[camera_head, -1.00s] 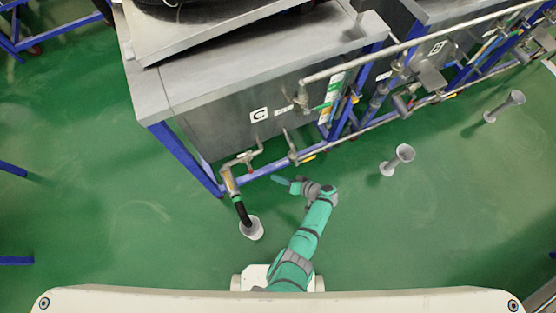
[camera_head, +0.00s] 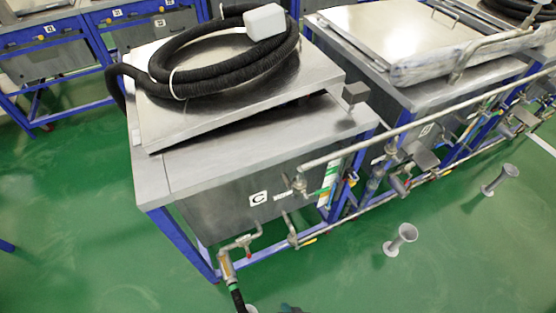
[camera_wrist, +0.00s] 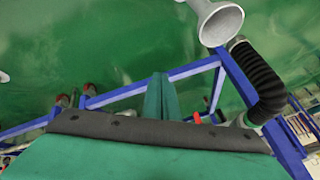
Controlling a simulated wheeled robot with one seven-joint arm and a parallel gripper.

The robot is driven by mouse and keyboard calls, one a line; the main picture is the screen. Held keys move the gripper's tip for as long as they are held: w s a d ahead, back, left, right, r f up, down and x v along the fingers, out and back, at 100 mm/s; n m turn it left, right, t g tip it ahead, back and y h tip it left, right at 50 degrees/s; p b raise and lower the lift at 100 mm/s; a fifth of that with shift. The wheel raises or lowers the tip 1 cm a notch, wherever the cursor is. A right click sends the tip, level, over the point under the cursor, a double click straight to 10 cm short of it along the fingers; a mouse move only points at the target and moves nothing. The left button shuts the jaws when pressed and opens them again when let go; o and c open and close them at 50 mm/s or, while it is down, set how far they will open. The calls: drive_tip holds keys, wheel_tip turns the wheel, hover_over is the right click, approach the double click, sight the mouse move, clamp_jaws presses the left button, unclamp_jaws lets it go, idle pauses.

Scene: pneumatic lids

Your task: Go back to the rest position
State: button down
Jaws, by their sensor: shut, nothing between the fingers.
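My gripper (camera_wrist: 160,97) shows in the wrist view as teal fingers pressed together, shut and empty, above the green floor. Its teal and dark grey body fills the bottom of that view. The steel tank marked C (camera_head: 225,205) stands ahead on a blue frame. Its lid (camera_head: 215,110) is on top with a dark gap under its near right edge. My fingers appear apart from everything around.
A black hose (camera_head: 215,62) lies coiled on the lid. Pipes and valves (camera_head: 300,185) run along the tank front. Grey floor funnels (camera_head: 402,238) stand to the right. In the wrist view, a funnel (camera_wrist: 219,22) and black hose (camera_wrist: 264,80) are close by. Floor at left is clear.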

drive_tip(key=s+d+r+t+h, duration=0.1)
drive_tip(key=s+r+t+h, duration=0.45)
drive_tip(key=r, duration=0.85)
drive_tip(key=s+a+r+t+y, duration=0.1)
drive_tip(key=s+a+r+t, duration=0.1)
drive_tip(key=r, duration=1.4)
drive_tip(key=s+a+r+t+y, duration=0.1)
drive_tip(key=s+a+r+t, duration=0.1)
drive_tip(key=r, duration=1.4)
drive_tip(key=shift+r+n, duration=0.25)
drive_tip(key=shift+n, duration=0.05)
drive_tip(key=shift+a, duration=0.1)
